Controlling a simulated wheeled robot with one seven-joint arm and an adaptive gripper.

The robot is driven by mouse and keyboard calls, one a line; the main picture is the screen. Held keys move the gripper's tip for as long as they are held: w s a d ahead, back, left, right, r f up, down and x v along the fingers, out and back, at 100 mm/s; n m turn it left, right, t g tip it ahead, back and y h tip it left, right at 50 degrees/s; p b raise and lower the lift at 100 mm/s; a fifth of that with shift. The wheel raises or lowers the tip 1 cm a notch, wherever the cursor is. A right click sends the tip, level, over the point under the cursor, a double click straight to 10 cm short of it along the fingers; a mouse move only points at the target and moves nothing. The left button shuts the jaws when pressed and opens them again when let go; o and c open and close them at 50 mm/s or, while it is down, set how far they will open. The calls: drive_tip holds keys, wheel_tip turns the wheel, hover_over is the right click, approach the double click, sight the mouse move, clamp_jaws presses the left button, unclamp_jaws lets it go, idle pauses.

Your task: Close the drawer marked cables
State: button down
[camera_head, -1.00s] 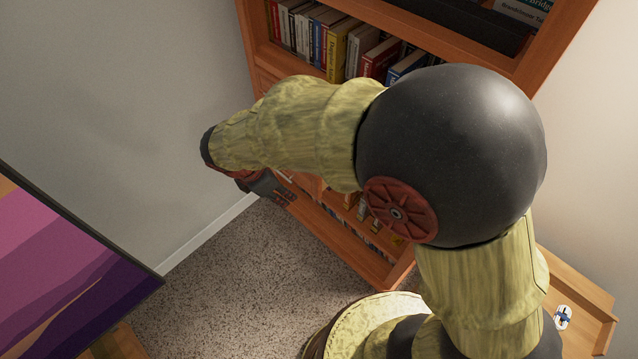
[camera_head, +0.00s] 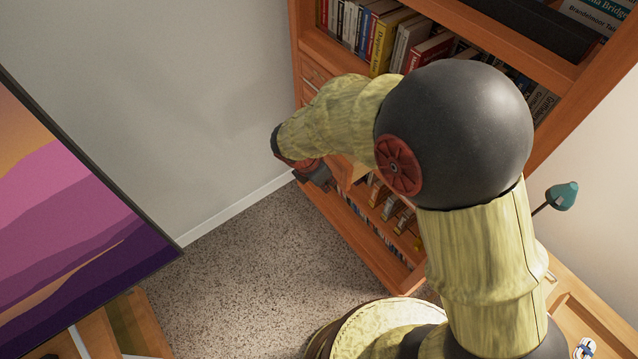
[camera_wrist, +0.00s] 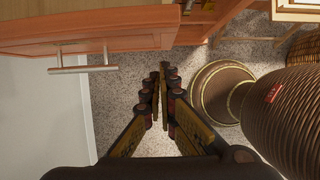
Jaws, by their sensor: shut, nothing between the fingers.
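In the wrist view a reddish-brown wooden drawer front (camera_wrist: 135,42) with a metal bar handle (camera_wrist: 84,68) lies at upper left. No cables label is readable, so I cannot tell whether this is the marked drawer or how far it stands out. My gripper (camera_wrist: 163,72) is shut and empty, its fingertips to the right of the handle and apart from it in the picture. In the head view my gripper (camera_head: 315,178) is low beside the left side of the wooden bookcase (camera_head: 305,45), partly hidden by my arm. My arm covers much of the bookcase's middle.
Books (camera_head: 388,42) fill an upper shelf, and small items (camera_head: 385,200) stand on lower ones. A grey wall (camera_head: 215,90) and a framed picture (camera_head: 75,210) are at left. Speckled carpet (camera_head: 260,255) is clear in front. A teal lamp (camera_head: 562,196) is at right.

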drive_tip(key=shift+w+d, duration=0.3)
drive_tip(key=shift+d, duration=0.2)
drive_tip(key=shift+w+d, duration=0.25)
drive_tip(key=shift+d, duration=0.2)
drive_tip(key=w+d+p, duration=0.2)
drive_tip(key=w+d, duration=0.2)
drive_tip(key=d, duration=0.2)
drive_tip(key=w+d+p, duration=0.3)
drive_tip(key=w+d, duration=0.1)
drive_tip(key=d, duration=0.2)
drive_tip(key=w+d+p, duration=0.3)
drive_tip(key=w+d, duration=0.1)
drive_tip(key=d, duration=0.2)
drive_tip(key=shift+r, duration=0.1)
drive_tip(key=shift+w, duration=0.1)
drive_tip(key=shift+a, duration=0.1)
drive_tip(key=shift+a, duration=0.15)
drive_tip(key=s+a, duration=0.1)
drive_tip(key=s+a+r+p, duration=0.1)
drive_tip(key=a, duration=0.1)
drive_tip(key=shift+s+a, duration=0.2)
drive_tip(key=shift+s, duration=0.1)
drive_tip(key=v, duration=0.8)
drive_tip(key=shift+r+p, duration=0.35)
drive_tip(key=shift+p, duration=0.05)
